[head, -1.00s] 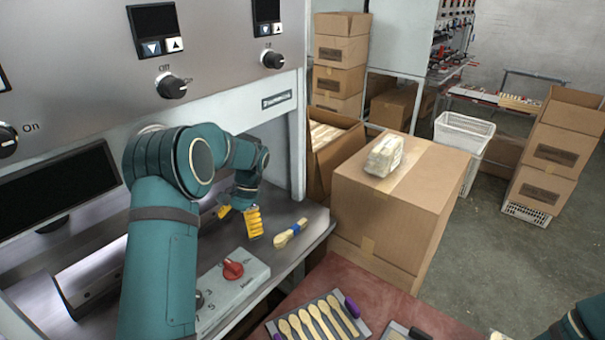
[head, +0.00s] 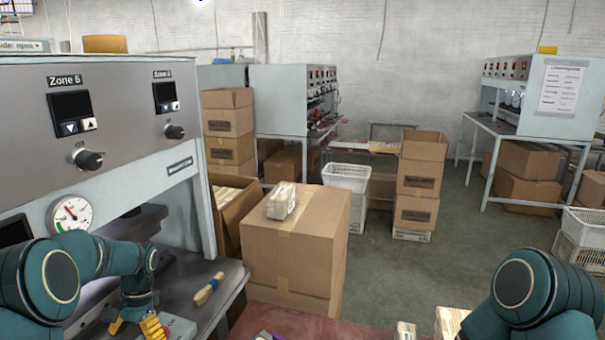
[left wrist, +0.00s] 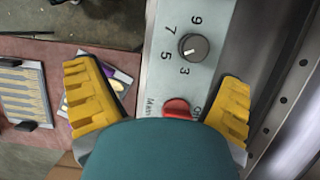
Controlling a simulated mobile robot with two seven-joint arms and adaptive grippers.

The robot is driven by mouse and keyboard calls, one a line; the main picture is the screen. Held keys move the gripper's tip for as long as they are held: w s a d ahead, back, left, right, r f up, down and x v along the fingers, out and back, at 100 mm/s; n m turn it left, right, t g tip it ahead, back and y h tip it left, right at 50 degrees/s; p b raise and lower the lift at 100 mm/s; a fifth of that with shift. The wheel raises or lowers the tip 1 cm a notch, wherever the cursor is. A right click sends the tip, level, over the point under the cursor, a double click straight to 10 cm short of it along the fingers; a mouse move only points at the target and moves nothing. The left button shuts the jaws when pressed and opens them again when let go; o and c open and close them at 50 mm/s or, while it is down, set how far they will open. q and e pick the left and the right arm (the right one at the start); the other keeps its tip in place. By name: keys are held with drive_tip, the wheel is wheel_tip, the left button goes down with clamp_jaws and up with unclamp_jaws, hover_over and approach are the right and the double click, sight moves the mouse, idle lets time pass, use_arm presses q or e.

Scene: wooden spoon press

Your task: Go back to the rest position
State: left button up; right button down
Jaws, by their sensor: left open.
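My left gripper (head: 136,325) is low at the left of the head view, with yellow fingers, beside the press. It also shows in the left wrist view (left wrist: 158,115), its two yellow fingers spread wide with nothing between them. Below it is the press's control panel with a grey dial (left wrist: 194,46) and a red knob (left wrist: 177,107). My right arm (head: 535,300) shows at the lower right of the head view, but its gripper is out of sight.
A large cardboard box (head: 295,240) with a wrapped bundle (head: 281,203) on top stands right of the press. A red table edge (head: 300,322) lies in front. A tray of wooden spoons (left wrist: 22,88) shows in the left wrist view. Open floor (head: 470,260) lies beyond.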

use_arm(q)
drive_tip(key=d+f+t+h+b, duration=0.1)
drive_tip(key=d+f+h, duration=0.1)
drive_tip(key=d+f, duration=0.8)
drive_tip(key=s+d+f+n+t+h+b, duration=0.1)
drive_tip(key=s+d+f+n+t, duration=0.1)
drive_tip(key=s+d+f, duration=0.4)
drive_tip(key=s+d+f+n+t+h+b, duration=0.2)
drive_tip(key=s+d+f, duration=0.4)
drive_tip(key=s+d, duration=0.5)
drive_tip(key=shift+d+f+n+t, duration=0.25)
drive_tip(key=shift+d+n+t, duration=0.2)
drive_tip(key=shift+d, duration=0.35)
use_arm(e)
drive_tip(key=f, duration=0.5)
drive_tip(key=shift+w+a+f, duration=0.15)
drive_tip(key=shift+w, duration=0.05)
